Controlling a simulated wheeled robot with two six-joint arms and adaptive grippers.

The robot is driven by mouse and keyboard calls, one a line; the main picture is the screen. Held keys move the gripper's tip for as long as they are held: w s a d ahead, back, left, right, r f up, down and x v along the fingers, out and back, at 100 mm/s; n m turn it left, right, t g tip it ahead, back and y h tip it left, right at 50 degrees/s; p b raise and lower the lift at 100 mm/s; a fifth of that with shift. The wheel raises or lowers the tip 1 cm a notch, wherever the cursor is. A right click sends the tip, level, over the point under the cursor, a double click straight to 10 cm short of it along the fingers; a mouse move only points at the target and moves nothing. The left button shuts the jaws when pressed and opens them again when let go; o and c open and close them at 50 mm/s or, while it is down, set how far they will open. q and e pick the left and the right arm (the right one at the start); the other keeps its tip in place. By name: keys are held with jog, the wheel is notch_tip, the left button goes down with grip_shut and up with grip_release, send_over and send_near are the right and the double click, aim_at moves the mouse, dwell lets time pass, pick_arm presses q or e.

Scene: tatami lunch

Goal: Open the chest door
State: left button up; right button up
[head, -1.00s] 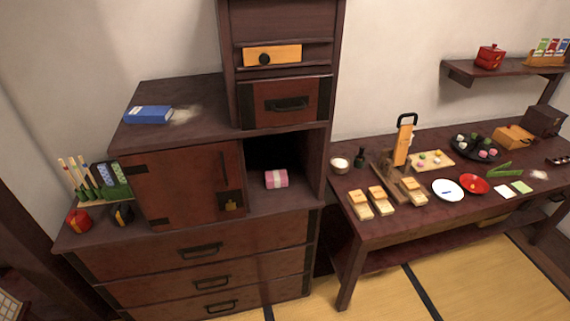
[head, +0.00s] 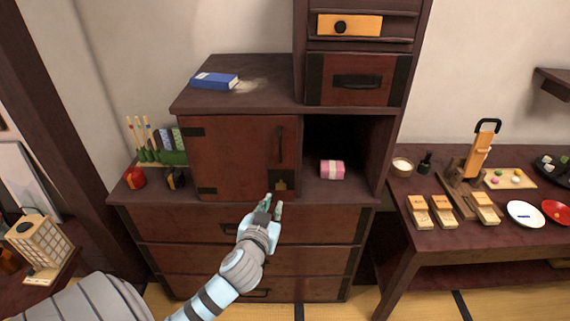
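The chest door (head: 235,155) is a reddish-brown panel with black corner hinges on its left side, and it looks shut. A dark vertical handle (head: 280,145) is on its right part. A dark lock plate with a gold piece (head: 280,185) is below the handle. My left gripper (head: 273,203) is in front of the chest, just below the lock plate in the picture. Its fingers are apart with nothing seen between them. I cannot tell its exact distance from the door. My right gripper is not in view.
An open niche with a pink box (head: 332,169) is right of the door. A blue book (head: 214,81) lies on top. Brushes (head: 146,138) and a red pot (head: 135,178) stand left of it. A low table (head: 418,235) with dishes is at the right.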

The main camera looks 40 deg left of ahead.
aim_at(281, 145)
pick_arm(q)
notch_tip(281, 145, up, 12)
jog(key=s+f+n+t+y, duration=0.1)
jog(key=s+n+t, duration=0.1)
jog(key=t, duration=0.1)
jog(key=x, duration=1.4)
jog(key=shift+w, duration=0.1)
grip_shut()
jog(key=shift+d, duration=0.1)
